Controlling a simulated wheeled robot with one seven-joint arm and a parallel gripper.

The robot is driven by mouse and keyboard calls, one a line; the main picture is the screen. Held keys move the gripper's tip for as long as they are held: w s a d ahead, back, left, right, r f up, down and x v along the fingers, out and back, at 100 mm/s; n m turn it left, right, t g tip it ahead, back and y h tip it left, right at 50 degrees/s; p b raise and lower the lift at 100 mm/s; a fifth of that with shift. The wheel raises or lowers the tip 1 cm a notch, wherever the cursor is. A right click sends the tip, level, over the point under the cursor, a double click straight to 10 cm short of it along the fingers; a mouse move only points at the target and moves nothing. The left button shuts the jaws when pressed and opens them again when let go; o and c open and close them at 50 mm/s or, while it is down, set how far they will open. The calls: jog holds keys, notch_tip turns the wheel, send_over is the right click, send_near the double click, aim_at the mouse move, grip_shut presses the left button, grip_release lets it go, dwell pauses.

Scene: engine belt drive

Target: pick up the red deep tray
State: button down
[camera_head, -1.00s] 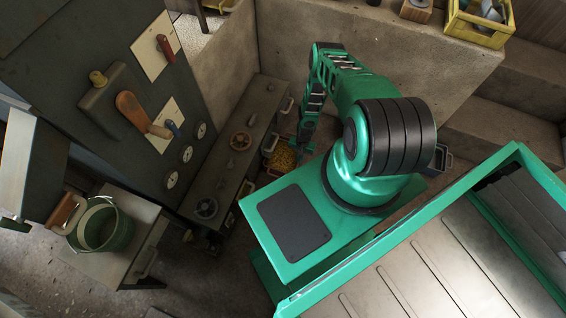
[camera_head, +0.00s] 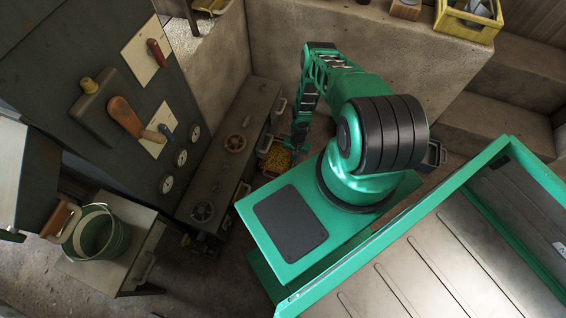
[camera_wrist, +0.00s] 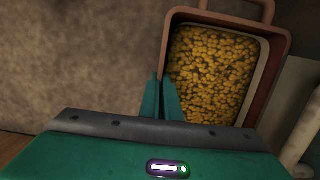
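The red deep tray (camera_wrist: 281,62) fills the upper right of the wrist view. It is a reddish-brown, deep-walled box with a loop handle at its far end, filled with small yellow pieces. My gripper (camera_wrist: 160,80) is at its left wall, with its two green fingers close together near the rim. Whether the fingers press on the wall is unclear.
A long dark cabinet (camera_head: 222,165) with handles and wheels stands left of the tray. A control panel (camera_head: 75,110) with levers and gauges rises further left. A green bucket (camera_head: 100,235) stands on a side table. A concrete wall (camera_head: 355,50) is behind my arm; a yellow crate (camera_head: 465,25) sits above it.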

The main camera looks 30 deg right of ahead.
jog(key=shift+r, duration=0.15)
jog(key=shift+r, duration=0.5)
jog(key=s+d, duration=0.5)
jog(key=s, duration=0.2)
notch_tip(320, 180, up, 14)
jog(key=w+a+r+n, duration=0.2)
jog(key=w+r+n, duration=0.1)
jog(key=w+r, duration=0.65)
jog(key=w+a+r+n, duration=0.2)
jog(key=w+r, duration=0.5)
jog(key=r, duration=0.6)
jog(key=w+a+r+n, duration=0.1)
jog(key=a+r, duration=0.3)
jog(key=r, duration=0.4)
jog(key=w+a+r+n+h, duration=0.1)
jog(key=a+r, duration=0.3)
jog(key=r, duration=0.5)
jog(key=w+a+r+n, duration=0.1)
jog(key=a+r+n, duration=0.2)
jog(key=r, duration=0.6)
jog(key=shift+w+a+r+g, duration=0.15)
jog(key=shift+w+a+g, duration=0.2)
jog(key=shift+a, duration=0.7)
